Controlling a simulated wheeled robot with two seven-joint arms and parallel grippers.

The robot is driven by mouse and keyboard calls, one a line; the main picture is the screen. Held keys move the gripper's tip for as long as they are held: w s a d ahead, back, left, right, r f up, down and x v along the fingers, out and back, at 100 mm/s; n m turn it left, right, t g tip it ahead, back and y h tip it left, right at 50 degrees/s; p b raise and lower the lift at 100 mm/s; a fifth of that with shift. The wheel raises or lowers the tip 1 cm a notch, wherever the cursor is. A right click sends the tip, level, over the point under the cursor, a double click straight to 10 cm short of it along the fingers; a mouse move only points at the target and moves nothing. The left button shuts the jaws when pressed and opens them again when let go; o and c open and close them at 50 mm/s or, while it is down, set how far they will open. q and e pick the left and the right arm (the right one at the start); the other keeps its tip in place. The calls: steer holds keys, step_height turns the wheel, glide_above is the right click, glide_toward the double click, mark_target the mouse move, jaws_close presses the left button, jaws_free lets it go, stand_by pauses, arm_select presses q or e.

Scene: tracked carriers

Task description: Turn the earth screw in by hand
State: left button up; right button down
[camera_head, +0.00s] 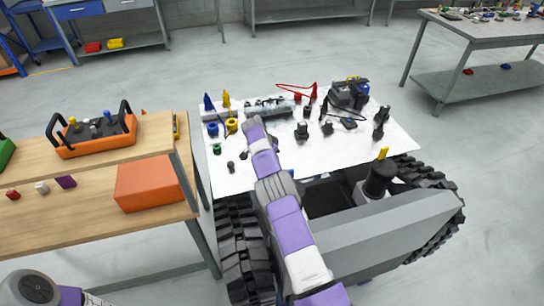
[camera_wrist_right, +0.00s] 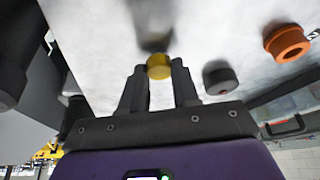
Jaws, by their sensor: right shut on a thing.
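A round yellow knob (camera_wrist_right: 159,66) sits between the fingertips of my right gripper (camera_wrist_right: 159,80) in the right wrist view. The gripper is shut on it, close to a pale surface with a dark blurred shadow behind. I cannot tell for sure that this knob is the earth screw, and its thread and hole are hidden. In the head view my right arm reaches over the white deck (camera_head: 235,180) of the tracked carrier, and its gripper is hidden by the arm. My left gripper is not in view.
A dark grey knob (camera_wrist_right: 219,77) and an orange ring (camera_wrist_right: 287,42) are right of the fingers. Blue (camera_head: 213,129) and yellow (camera_head: 232,125) rings, cones and black fittings crowd the deck. A bench with an orange box (camera_head: 150,184) stands left.

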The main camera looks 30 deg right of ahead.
stand_by(0.3)
steer(key=c, duration=0.8)
jaws_free()
steer(key=p+v, duration=0.1)
steer(key=v, duration=0.6)
steer(key=shift+r, duration=0.3)
